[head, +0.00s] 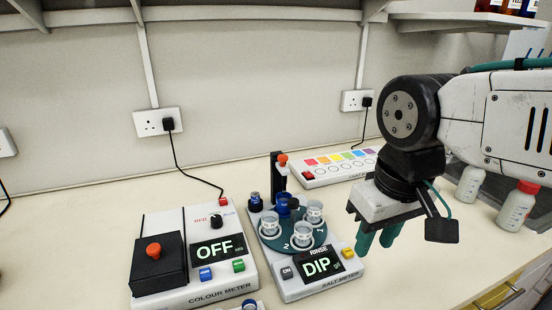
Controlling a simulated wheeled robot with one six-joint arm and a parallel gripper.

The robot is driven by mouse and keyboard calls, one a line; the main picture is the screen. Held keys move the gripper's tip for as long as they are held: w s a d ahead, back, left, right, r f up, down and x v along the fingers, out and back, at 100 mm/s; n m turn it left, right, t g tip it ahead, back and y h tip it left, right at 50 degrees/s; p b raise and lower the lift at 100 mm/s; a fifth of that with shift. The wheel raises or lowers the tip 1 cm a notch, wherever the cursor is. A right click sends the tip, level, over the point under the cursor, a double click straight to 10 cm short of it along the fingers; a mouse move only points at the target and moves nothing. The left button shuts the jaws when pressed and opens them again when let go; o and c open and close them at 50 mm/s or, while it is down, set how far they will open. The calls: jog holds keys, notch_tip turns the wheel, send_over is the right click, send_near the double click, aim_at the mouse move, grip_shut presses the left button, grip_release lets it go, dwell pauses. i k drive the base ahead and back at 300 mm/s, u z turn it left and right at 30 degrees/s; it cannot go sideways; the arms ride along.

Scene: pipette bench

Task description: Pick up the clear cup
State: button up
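Several clear cups stand in a dark teal round turntable (286,232) on the salt meter (318,283). One clear cup (269,224) is at the left, one clear cup (315,211) at the back right, and one clear cup (303,236) at the front. I cannot tell which of them is the task's cup. My gripper (375,246) hangs to the right of the salt meter, pointing down, with its teal fingers apart and nothing seen between them. It is clear of the cups.
A colour meter (228,283) reading OFF stands at the left. The salt meter's screen (320,266) reads DIP; a dark post (278,172) rises behind its turntable. A white box with coloured squares (337,166) is at the back. Bottles (515,207) stand at the right.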

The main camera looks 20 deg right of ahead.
aim_at(270, 219)
jog(key=k, duration=1)
jog(key=u, duration=2)
jog(key=i, duration=1.15)
jog(key=z, duration=2.05)
